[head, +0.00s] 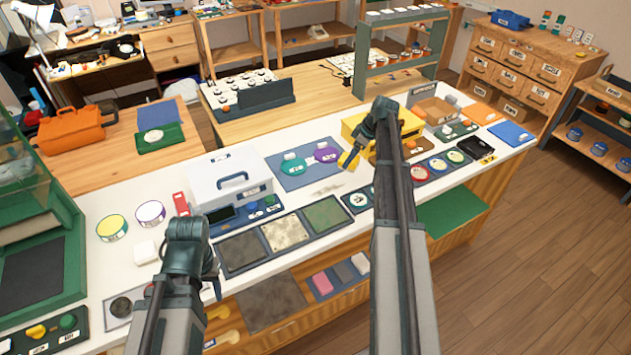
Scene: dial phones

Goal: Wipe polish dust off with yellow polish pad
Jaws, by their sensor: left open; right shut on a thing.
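My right gripper (352,157) is shut on a yellow polish pad (348,161), only partly visible at the jaws. It is over the white counter, in front of the yellow box. A faint grey-beige smear of polish dust (326,190) lies on the counter to the lower left of the pad, with a gap between them in the picture. My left gripper (187,282) is open and empty at the counter's front left. Its forearm hides part of it.
The white counter (292,199) carries a white case (231,181), a blue mat (290,172) with purple and green discs, and a row of textured panels (284,233) at the front. A yellow box (407,122) stands behind the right gripper. Round dishes (438,164) lie right of my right arm.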

